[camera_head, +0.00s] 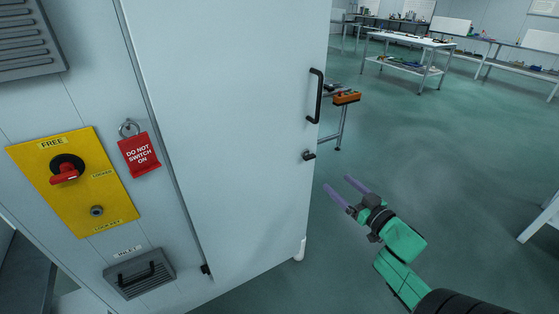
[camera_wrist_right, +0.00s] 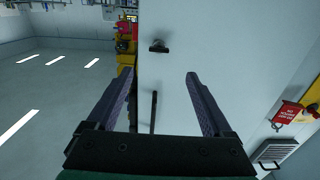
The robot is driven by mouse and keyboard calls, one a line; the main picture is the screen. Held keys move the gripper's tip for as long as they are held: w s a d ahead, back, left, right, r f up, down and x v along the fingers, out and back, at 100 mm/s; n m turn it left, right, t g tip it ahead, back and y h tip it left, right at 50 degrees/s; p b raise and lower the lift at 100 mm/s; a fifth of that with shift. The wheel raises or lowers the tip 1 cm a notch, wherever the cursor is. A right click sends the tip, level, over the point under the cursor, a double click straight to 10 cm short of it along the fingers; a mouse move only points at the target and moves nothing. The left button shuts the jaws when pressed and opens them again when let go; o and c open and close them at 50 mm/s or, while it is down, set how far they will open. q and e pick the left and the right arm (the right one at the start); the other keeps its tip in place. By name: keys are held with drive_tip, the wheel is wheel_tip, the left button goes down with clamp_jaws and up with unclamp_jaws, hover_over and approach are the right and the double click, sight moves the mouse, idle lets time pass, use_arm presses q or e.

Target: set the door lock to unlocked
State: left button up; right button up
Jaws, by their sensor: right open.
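The door lock is a small dark turn knob (camera_head: 309,155) on the pale cabinet door (camera_head: 235,110), near its free edge and below the black pull handle (camera_head: 315,96). In the right wrist view, the knob (camera_wrist_right: 158,46) shows beyond my fingertips, between the two finger lines, with the handle (camera_wrist_right: 153,110) lower in the picture. Whether it stands at locked or unlocked is too small to read. My right gripper (camera_head: 337,183) is open and empty, to the right of and below the knob, apart from the door. My left gripper is not in view.
Left of the door are a yellow panel (camera_head: 107,205) with a red rotary switch (camera_head: 65,173), a hanging red tag (camera_head: 139,153) and a grey inlet cover (camera_head: 140,273). A small table with an orange item (camera_head: 346,98) stands behind the door.

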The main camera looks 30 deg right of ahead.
sight(311, 158)
drive_tip(key=w, duration=1.3)
drive_tip(key=shift+w+d+r, duration=0.2)
drive_tip(key=shift+w+d, duration=0.05)
drive_tip(key=shift+w, duration=0.15)
clamp_jaws()
